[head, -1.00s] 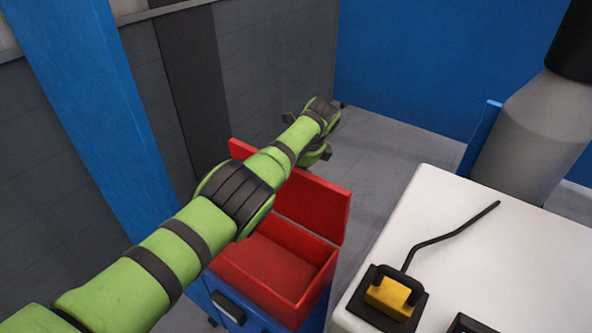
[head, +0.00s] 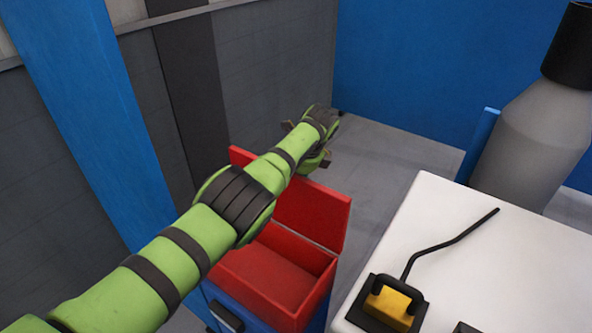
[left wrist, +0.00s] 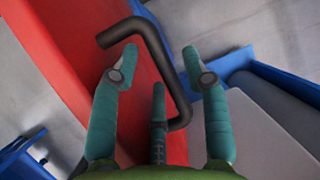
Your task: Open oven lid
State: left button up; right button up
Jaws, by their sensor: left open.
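The oven is a blue box (head: 262,323) with a red inside (head: 275,270). Its red lid (head: 320,212) stands raised at the back, and the red inside is exposed. My left gripper (left wrist: 158,62) is beyond the lid; in the head view its fingers are mostly hidden by my green arm. In the left wrist view the fingers are open on either side of a dark bent handle (left wrist: 165,62), with a third finger below. The red lid (left wrist: 65,45) fills the left and middle there. Whether the fingers touch the handle cannot be told.
A white table (head: 445,225) stands to the right, with a yellow and black device (head: 390,303) and a bent black rod (head: 450,246) on it. A grey cylinder (head: 535,140) stands behind. A blue post (head: 95,120) and grey wall are at the left. Grey floor lies behind the lid.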

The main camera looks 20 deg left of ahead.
pick_arm(q)
jog(key=v, duration=1.2)
